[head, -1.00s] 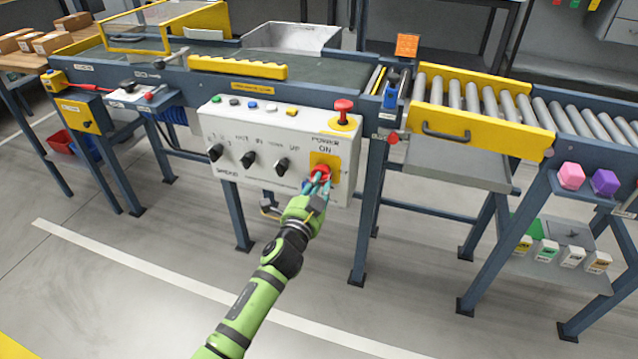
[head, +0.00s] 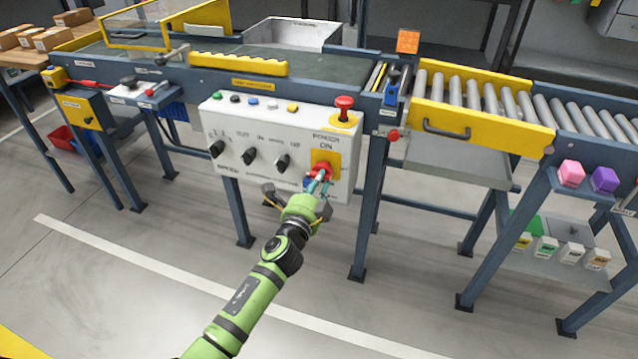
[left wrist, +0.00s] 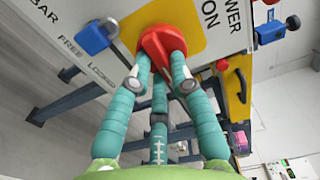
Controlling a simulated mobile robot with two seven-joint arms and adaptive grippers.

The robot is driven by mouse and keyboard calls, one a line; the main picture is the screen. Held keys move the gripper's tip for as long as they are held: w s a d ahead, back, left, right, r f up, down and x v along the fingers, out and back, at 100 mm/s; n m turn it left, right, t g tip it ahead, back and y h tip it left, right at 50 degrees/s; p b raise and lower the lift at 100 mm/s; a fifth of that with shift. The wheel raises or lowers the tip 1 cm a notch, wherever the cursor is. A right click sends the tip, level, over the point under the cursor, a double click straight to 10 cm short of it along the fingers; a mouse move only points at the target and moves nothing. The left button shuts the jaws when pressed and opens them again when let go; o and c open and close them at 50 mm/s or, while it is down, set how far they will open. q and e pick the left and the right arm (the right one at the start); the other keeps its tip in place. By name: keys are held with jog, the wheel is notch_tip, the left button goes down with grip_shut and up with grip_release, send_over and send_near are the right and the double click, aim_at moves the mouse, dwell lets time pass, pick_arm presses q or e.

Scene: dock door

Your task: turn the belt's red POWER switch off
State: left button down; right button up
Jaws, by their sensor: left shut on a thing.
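The red POWER switch (head: 322,171) sits on a yellow plate at the lower right of the white control panel (head: 215,130), under the label POWER ON. My left gripper (head: 318,188) is at the switch from below and covers part of it. In the left wrist view the teal fingers (left wrist: 160,70) are closed around the red switch knob (left wrist: 161,45) and touch it. The knob's exact angle is partly hidden by the fingers. My right gripper is not in view.
A red mushroom button (head: 344,103) stands on the panel's top right. Several black knobs (head: 250,156) are left of the switch. In the left wrist view a blue part (left wrist: 94,38) is left of the switch. A table leg (head: 367,215) stands right of my gripper.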

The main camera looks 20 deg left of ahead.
pick_arm(q)
jog(key=c, duration=1.1)
grip_release()
jog(key=s, duration=1.2)
jog(key=shift+a, duration=0.2)
